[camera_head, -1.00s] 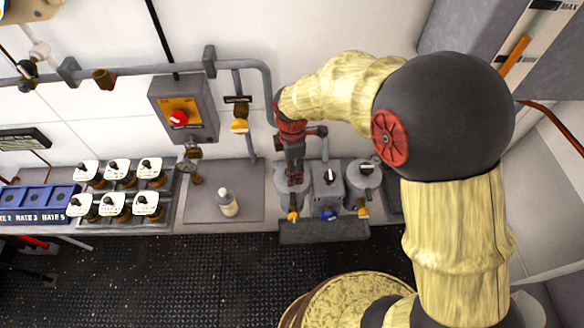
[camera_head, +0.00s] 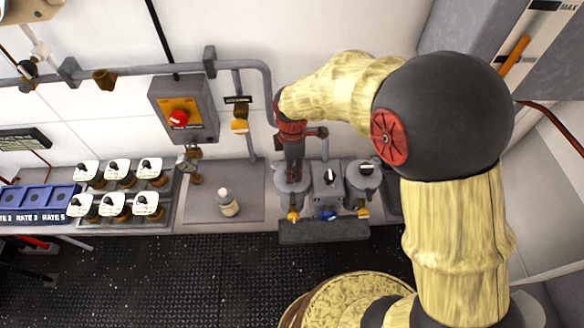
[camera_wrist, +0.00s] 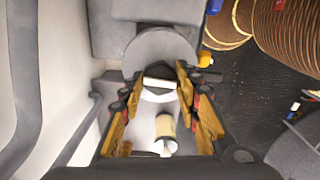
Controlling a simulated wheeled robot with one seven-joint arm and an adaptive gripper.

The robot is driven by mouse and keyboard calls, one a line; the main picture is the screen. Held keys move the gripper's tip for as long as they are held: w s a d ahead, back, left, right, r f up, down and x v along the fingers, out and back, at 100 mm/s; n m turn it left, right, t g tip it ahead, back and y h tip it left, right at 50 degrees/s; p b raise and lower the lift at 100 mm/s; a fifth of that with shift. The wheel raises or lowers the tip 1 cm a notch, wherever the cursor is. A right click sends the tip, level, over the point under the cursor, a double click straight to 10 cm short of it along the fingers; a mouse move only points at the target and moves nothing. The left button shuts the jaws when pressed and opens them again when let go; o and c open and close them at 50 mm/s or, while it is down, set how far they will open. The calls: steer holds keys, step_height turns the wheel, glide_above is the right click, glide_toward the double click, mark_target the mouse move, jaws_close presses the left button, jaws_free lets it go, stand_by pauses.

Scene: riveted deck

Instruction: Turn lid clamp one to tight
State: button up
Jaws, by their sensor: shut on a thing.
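Lid clamp one appears to be the dark handle with a pale face (camera_wrist: 160,82) on top of the left grey pot. The pot's round lid (camera_wrist: 160,48) shows in the wrist view, and the pot body (camera_head: 291,192) shows in the head view. My gripper (camera_wrist: 158,88) points down over this lid, with its yellow-padded fingers on either side of the handle. It is shut on the handle. In the head view my gripper (camera_head: 293,172) hides the handle, so its exact angle is hard to read there.
A second pot (camera_head: 363,180) stands to the right, past a grey block with a knob (camera_head: 329,185). A grey pipe (camera_head: 268,100) runs behind my gripper. A red-button box (camera_head: 184,110) hangs on the wall.

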steer(key=m+p, duration=0.1)
steer(key=m, duration=0.3)
steer(key=shift+m, duration=0.3)
steer(key=m, duration=0.4)
steer(key=shift+m+p, duration=0.3)
steer(key=m, duration=0.4)
steer(key=shift+p, duration=0.3)
steer(key=shift+m, duration=2.1)
steer(key=o, duration=1.2)
steer(key=shift+c, duration=0.2)
steer(key=shift+r, duration=0.1)
